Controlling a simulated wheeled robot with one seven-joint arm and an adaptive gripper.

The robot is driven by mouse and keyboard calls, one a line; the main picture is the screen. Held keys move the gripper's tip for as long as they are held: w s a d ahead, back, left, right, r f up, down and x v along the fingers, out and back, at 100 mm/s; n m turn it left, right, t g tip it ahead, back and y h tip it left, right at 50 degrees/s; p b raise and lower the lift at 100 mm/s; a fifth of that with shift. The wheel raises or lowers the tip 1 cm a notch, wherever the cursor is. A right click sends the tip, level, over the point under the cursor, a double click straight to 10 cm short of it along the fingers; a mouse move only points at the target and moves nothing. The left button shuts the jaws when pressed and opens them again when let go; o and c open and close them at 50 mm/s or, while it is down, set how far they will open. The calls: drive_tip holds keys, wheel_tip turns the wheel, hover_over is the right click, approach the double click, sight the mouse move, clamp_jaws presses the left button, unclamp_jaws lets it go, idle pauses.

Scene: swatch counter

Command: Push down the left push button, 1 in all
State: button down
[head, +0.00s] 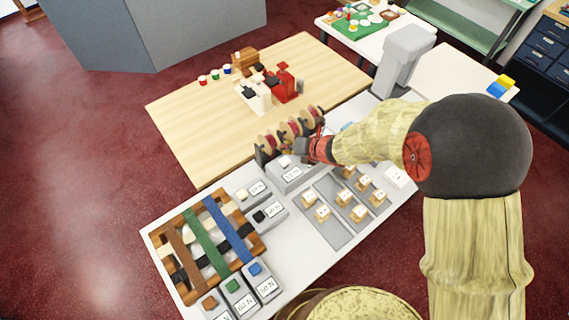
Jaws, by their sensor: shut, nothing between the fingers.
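Several labelled push-button boxes stand on the white counter (152,236). At its near left end are a box with a brown button (209,302), one with a green button (233,285) and one with a blue button (255,268). Further back are a box with a white button (241,194) and one with a black button (258,216). Another box with a pale button (284,162) stands to the right of these. My gripper (299,150) is shut and empty, close to this pale button. Whether it touches the button I cannot tell. Which button counts as left is unclear.
A wooden rack with coloured strips (172,271) lies left of the boxes. Reddish spools (287,131) stand just behind my gripper. Grey panels (325,222) with small wooden blocks lie to the right. A wooden table (185,115) adjoins behind, mostly bare on its left.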

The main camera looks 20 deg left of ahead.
sight(287, 159)
drive_tip(key=shift+f+b, duration=1.05)
drive_tip(key=shift+f, duration=0.35)
idle(0.4)
drive_tip(key=shift+f+b, duration=0.4)
drive_tip(key=shift+b, duration=0.1)
drive_tip(key=shift+f+b, duration=0.8)
drive_tip(key=shift+f, duration=0.05)
idle(0.8)
drive_tip(key=shift+r, duration=0.1)
drive_tip(key=shift+r+p, duration=1)
drive_tip(key=shift+r, duration=0.2)
drive_tip(key=shift+r+p, duration=2)
drive_tip(key=shift+r, duration=0.55)
